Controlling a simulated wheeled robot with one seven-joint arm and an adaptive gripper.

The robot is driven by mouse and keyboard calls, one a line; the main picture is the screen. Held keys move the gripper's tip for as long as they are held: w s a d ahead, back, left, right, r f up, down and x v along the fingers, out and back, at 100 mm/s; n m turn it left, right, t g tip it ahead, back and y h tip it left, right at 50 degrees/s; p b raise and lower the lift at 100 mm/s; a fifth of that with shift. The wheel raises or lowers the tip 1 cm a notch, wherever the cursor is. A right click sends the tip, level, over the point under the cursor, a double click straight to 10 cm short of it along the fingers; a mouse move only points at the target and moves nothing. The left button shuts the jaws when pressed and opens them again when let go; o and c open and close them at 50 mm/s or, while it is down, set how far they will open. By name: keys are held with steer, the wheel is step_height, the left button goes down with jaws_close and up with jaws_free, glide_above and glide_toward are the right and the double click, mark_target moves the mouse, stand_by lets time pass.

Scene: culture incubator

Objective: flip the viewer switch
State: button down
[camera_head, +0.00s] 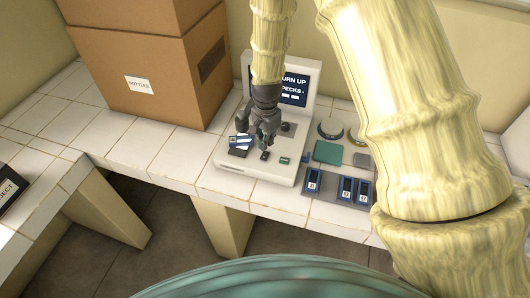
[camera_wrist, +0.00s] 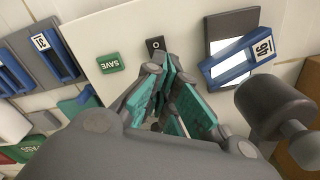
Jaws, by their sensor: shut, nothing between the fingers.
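The viewer (camera_head: 235,183) is a pale console with a raised dark screen (camera_head: 294,90) on the white tiled counter. Its switch (camera_head: 264,156) is a small dark rocker on the console's front; in the wrist view the switch (camera_wrist: 155,46) shows a white ring mark. My gripper (camera_head: 268,137) is shut and empty, pointing down over the console just behind the switch. In the wrist view its teal-padded fingertips (camera_wrist: 164,66) are right beside the switch; I cannot tell whether they touch it.
A green SAVE button (camera_wrist: 110,62) is close beside the switch. A blue slide (camera_wrist: 246,66) marked 46 lies on a dark plate across from it. A rack of blue slides (camera_head: 340,188) stands right of the console, and cardboard boxes (camera_head: 150,75) stand left.

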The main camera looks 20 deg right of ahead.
mark_target(266, 153)
steer(key=shift+r+p, duration=1.1)
steer(key=shift+r, duration=0.7)
